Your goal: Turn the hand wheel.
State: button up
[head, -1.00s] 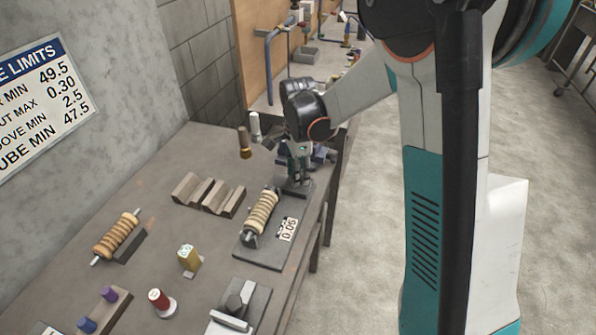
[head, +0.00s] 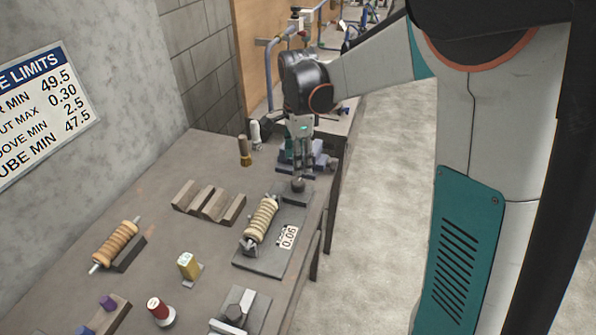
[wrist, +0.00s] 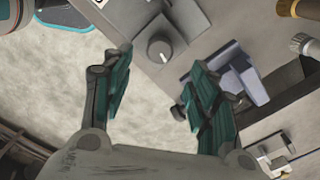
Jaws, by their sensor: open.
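The hand wheel (head: 298,186) is a small dark round knob at the far end of the grey fixture plate (head: 262,262). A ribbed tan roller (head: 261,220) lies on that fixture, with a label reading about 0.06 (head: 288,237) beside it. My gripper (head: 303,170) is just above the wheel, pointing down, apart from it as far as I can tell. In the wrist view my gripper (wrist: 160,70) has its two teal fingers spread wide and empty. The wheel (wrist: 160,49) shows as a grey round cap with a mark, between and just beyond the fingertips.
A blue-grey clamp-like block (wrist: 240,78) stands close to the wheel, near my right finger in the wrist view. V-blocks (head: 208,203), a second roller (head: 116,244) and small gauges (head: 188,266) occupy the bench (head: 150,205). Open floor lies right of the bench edge.

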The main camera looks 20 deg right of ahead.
jog(key=shift+r, duration=1.9)
jog(key=s+r+n+t, duration=0.2)
jog(key=s+n+t, duration=0.1)
jog(key=s+n, duration=0.6)
jog(key=s+r+n+t, duration=0.2)
jog(key=s+n+t, duration=0.2)
jog(key=s+n, duration=0.5)
jog(key=s, duration=0.5)
jog(key=shift+d, duration=0.15)
jog(key=shift+o, duration=0.5)
jog(key=shift+s+r, duration=0.1)
